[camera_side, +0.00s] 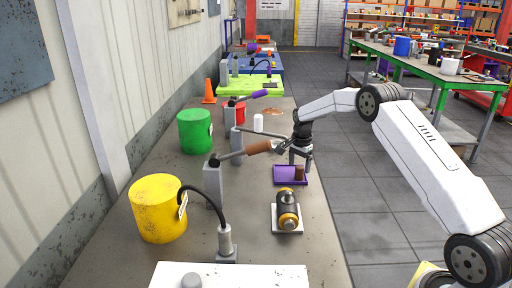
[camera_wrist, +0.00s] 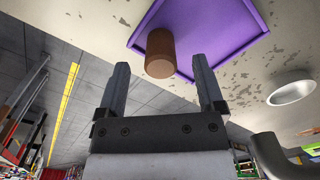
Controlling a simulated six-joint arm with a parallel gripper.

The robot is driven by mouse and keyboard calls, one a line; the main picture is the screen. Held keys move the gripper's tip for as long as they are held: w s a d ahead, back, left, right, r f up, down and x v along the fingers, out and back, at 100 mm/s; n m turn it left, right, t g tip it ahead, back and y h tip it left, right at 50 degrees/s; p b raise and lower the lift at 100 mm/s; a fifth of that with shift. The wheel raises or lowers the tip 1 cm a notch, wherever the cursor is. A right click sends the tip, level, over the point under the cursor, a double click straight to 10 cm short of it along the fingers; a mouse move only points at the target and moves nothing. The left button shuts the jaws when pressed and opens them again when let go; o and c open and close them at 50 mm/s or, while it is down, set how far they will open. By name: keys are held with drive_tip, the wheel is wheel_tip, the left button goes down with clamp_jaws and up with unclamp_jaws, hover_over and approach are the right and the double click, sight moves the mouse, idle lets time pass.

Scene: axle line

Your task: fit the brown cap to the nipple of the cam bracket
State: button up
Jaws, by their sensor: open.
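The brown cap (camera_side: 300,172) stands upright on the purple tray (camera_side: 283,178). In the wrist view the brown cap (camera_wrist: 160,54) appears just beyond and between my fingertips, with the purple tray (camera_wrist: 225,28) behind it. My gripper (camera_side: 300,157) is open, above and close to the cap. In the wrist view the gripper (camera_wrist: 159,66) has a clear gap between its fingers. A black and gold fitting (camera_side: 287,212) lies on a white plate in front of the tray. I cannot tell whether it is the cam bracket, and no nipple is clearly identifiable.
A grey post with a brown-handled lever (camera_side: 258,147) reaches close to my gripper from the left. A yellow drum (camera_side: 157,210), a green drum (camera_side: 194,132) and a post with a black hose (camera_side: 226,242) stand on the bench. Bare bench lies left of the tray.

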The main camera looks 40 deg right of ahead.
sight(299, 167)
drive_tip(key=shift+f, duration=1.95)
clamp_jaws()
